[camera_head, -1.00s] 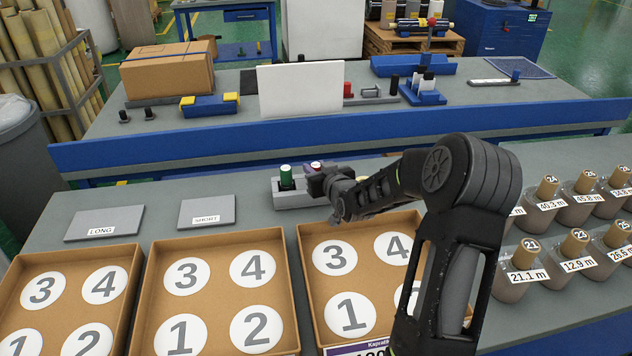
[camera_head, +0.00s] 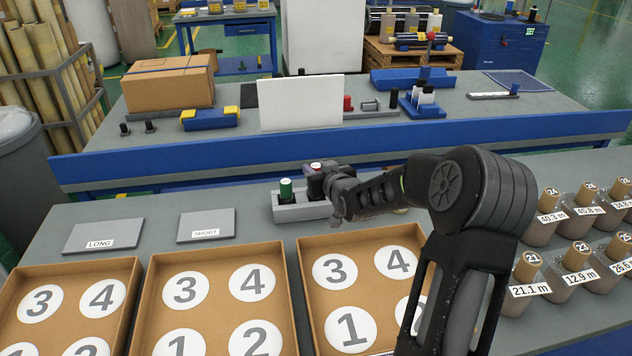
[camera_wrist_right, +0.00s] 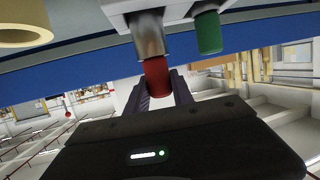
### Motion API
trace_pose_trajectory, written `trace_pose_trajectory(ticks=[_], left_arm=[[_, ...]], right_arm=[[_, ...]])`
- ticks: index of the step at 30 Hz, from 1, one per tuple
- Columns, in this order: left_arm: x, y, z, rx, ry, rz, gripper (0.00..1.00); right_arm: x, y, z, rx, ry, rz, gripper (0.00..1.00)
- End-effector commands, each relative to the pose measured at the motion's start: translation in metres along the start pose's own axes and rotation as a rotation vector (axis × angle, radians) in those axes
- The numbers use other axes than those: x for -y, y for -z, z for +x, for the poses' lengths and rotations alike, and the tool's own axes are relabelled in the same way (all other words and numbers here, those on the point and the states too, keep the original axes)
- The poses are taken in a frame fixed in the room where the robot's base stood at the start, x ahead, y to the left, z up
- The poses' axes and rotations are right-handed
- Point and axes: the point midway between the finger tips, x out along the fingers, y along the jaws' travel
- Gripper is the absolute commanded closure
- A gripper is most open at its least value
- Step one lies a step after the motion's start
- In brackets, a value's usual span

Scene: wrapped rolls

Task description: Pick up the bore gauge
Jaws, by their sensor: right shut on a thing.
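A gauge with a red top (camera_head: 316,166) is in the grip of my right gripper (camera_head: 324,184), above the right part of a grey holder (camera_head: 300,213). In the right wrist view its red handle (camera_wrist_right: 157,80) is between the two fingers of the right gripper (camera_wrist_right: 158,88), with a silver section beyond it at the holder block. I cannot tell whether its far end is still inside the holder. A second gauge with a green handle (camera_head: 286,189) stands upright in the holder's left part; it also shows in the right wrist view (camera_wrist_right: 208,33). My left gripper is out of view.
Three cardboard trays with numbered circles, one of them the right tray (camera_head: 310,290), lie in front. LONG (camera_head: 103,234) and SHORT (camera_head: 206,225) plates lie left of the holder. Several corked jars (camera_head: 528,268) stand at right. A blue rail (camera_head: 250,157) runs behind.

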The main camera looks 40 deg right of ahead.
Motion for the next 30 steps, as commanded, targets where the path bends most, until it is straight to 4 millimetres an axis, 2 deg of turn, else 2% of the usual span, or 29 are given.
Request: trace_pose_trajectory(ticks=[1, 3, 10, 30], left_arm=[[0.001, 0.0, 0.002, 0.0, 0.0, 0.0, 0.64], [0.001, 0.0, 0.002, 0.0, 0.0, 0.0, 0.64], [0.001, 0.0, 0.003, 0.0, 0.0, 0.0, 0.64], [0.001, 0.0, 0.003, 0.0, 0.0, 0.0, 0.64]], right_arm=[[0.0, 0.013, -0.004, -0.007, -0.001, -0.004, 1.0], [0.0, 0.026, -0.008, -0.007, 0.0, -0.002, 1.0], [0.0, 0.055, -0.017, -0.004, -0.001, -0.001, 1.0], [0.0, 0.058, -0.018, -0.002, 0.0, 0.0, 1.0]])
